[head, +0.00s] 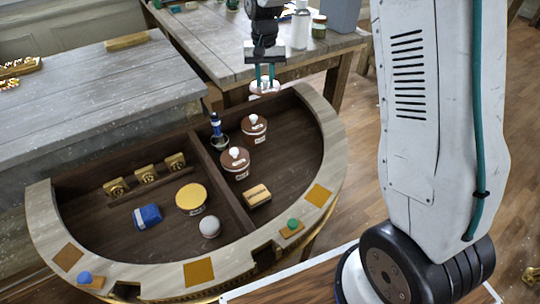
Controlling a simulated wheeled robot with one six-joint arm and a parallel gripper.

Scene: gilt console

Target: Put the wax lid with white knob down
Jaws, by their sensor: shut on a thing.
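My gripper (264,78) hangs in the upper middle of the head view, its teal fingers pointing down. It is shut on the wax lid with white knob (264,89), which shows as a small pale disc. The knob is hidden between the fingers. The lid is held in the air over the far side of the half-round console (331,124). Two brown round pots with white knobbed tops, one far (254,130) and one nearer (236,168), stand in the console's right compartment, apart from the held lid.
A dark bottle (217,130) stands by the divider; a tan block (257,196) lies nearer. The left compartment holds a yellow-topped round tin (191,197), blue item (147,216), white ball (209,227) and gold blocks (146,175). The right compartment's right side is bare. A wooden table (200,35) stands behind.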

